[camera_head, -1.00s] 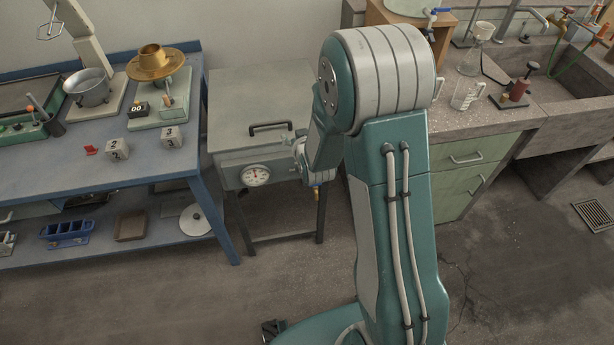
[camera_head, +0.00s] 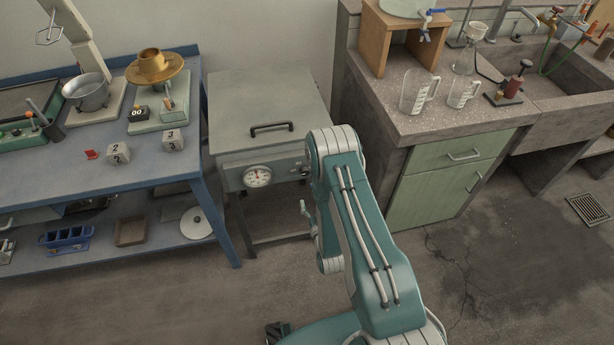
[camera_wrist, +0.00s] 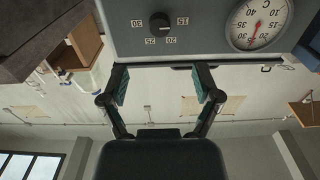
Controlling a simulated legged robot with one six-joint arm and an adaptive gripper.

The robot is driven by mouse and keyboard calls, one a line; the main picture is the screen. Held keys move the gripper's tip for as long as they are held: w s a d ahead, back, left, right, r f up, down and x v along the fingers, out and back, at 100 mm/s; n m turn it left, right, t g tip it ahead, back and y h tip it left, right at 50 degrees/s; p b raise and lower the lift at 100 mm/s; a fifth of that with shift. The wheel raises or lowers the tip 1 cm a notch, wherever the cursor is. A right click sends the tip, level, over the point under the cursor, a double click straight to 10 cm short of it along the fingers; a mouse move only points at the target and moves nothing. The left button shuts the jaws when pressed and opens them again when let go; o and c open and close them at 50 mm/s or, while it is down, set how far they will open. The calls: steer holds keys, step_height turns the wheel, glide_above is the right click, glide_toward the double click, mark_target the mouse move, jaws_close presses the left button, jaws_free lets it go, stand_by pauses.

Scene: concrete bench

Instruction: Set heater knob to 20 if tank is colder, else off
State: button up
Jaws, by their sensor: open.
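The grey tank (camera_head: 262,115) with a black lid handle stands between the two benches. Its front panel has a round white gauge (camera_head: 257,176) with a red needle; the gauge (camera_wrist: 258,24) shows upside down in the wrist view, cut off at the top, and I cannot read its value surely. The black heater knob (camera_wrist: 159,22) sits beside it, with labels 15, 20, 25 and 30 around it. Its setting is too small to tell. My gripper (camera_wrist: 160,78) is open and empty, apart from the panel, with the knob beyond and between its fingers. My arm partly hides the panel's right end in the head view.
A blue bench (camera_head: 60,175) with a scale, pot and number blocks stands at left. A stone counter (camera_head: 400,120) with glass beakers and a sink stands at right. The floor (camera_head: 150,295) in front is mostly clear.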

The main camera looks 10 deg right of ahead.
mark_target(306, 174)
steer(key=w, duration=1)
steer(key=shift+w, duration=0.3)
steer(key=shift+c, duration=0.3)
jaws_close()
